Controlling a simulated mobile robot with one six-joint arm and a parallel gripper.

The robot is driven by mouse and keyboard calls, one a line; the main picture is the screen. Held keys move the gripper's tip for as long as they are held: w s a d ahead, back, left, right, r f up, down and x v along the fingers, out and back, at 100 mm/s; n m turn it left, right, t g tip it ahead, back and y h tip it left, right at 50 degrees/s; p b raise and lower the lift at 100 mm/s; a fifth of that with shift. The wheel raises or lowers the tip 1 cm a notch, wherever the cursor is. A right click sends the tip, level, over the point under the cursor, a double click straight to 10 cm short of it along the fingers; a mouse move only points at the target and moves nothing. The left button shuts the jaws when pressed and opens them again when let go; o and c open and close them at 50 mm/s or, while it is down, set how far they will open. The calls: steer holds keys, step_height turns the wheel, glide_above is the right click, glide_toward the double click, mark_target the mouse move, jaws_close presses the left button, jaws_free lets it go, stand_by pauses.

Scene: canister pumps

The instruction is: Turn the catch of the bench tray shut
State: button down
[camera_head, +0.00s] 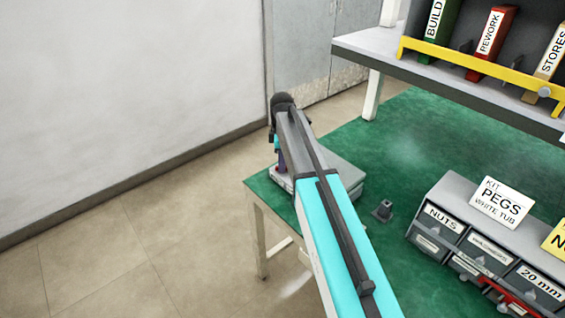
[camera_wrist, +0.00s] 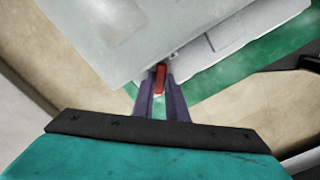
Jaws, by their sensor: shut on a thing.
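The bench tray (camera_head: 345,172) is a flat grey box at the far left corner of the green bench, partly hidden behind my arm. In the wrist view its pale grey top and front side (camera_wrist: 205,45) fill the upper middle. The catch (camera_wrist: 160,78) is a small red piece at the tray's side. My gripper (camera_wrist: 161,92) has its two purple fingers shut on the catch, one on each side. In the head view my gripper (camera_head: 281,160) points down at the tray's left end, and the catch is hidden there.
The green bench top (camera_head: 400,130) is clear behind the tray. A small dark grey fitting (camera_head: 383,209) stands to the right of my arm. A drawer unit (camera_head: 470,240) with labels is at the right, below a shelf (camera_head: 450,80) holding binders.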

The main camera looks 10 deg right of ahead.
steer(key=n, duration=0.4)
steer(key=shift+w+n, duration=0.1)
steer(key=shift+n, duration=0.2)
steer(key=shift+n+p, duration=0.3)
steer(key=shift+n, duration=1.6)
steer(key=shift+r, duration=0.1)
steer(key=c, duration=2)
jaws_free()
steer(key=shift+c, duration=0.2)
step_height(320, 180, up, 14)
steer(key=b, duration=0.2)
steer(key=shift+b, duration=0.3)
steer(key=shift+f, duration=0.2)
